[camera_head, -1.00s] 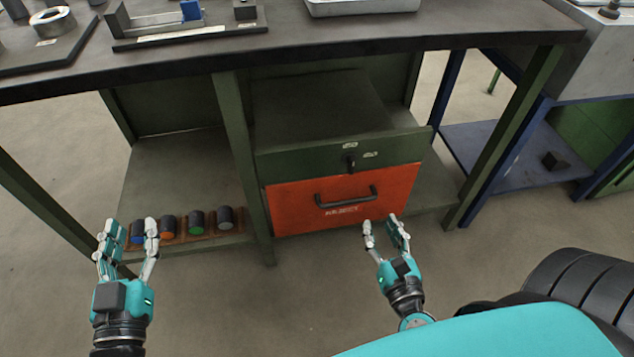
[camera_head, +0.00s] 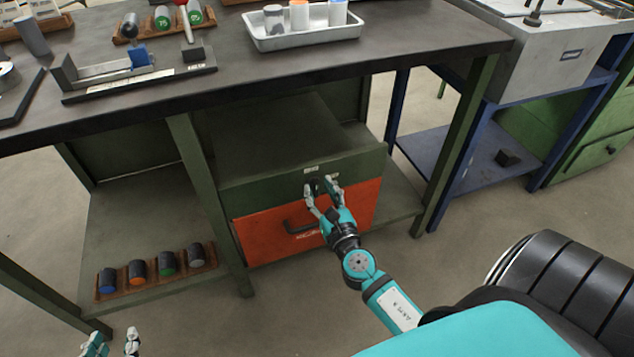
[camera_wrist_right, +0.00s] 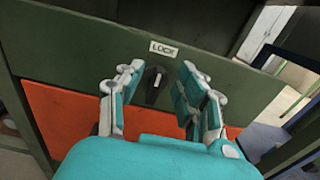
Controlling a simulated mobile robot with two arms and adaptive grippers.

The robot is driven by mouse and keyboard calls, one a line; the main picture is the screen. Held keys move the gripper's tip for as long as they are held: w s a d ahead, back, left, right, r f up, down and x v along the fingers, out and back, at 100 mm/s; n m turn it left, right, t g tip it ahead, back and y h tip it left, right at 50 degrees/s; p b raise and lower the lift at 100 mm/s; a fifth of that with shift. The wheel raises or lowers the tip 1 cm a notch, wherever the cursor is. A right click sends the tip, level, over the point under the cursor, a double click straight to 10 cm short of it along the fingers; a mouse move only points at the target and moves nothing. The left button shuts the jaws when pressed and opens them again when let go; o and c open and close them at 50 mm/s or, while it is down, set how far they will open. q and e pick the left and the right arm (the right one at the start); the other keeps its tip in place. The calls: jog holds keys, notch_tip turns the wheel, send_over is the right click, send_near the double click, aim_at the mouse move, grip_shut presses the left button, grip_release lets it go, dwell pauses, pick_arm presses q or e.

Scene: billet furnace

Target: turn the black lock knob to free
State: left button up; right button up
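The black lock knob (camera_wrist_right: 155,86) is on the green panel (camera_wrist_right: 85,50) under a label reading LOCK in the right wrist view. Its handle points roughly downward with a pale line on it. In the head view the knob (camera_head: 315,186) is partly hidden by my right gripper (camera_head: 322,192). My right gripper (camera_wrist_right: 160,95) is open, with its fingers on either side of the knob and no clear contact. My left gripper (camera_head: 112,342) is at the bottom left edge of the head view, away from the bench, its fingertips apart.
The red drawer front (camera_head: 265,230) with a black handle lies below the green panel. The bench top (camera_head: 260,75) overhangs above. A rack of coloured cylinders (camera_head: 150,281) sits on the lower left shelf. A blue stand (camera_head: 470,160) is to the right.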

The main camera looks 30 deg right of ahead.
jog(key=shift+x, duration=1.05)
grip_shut()
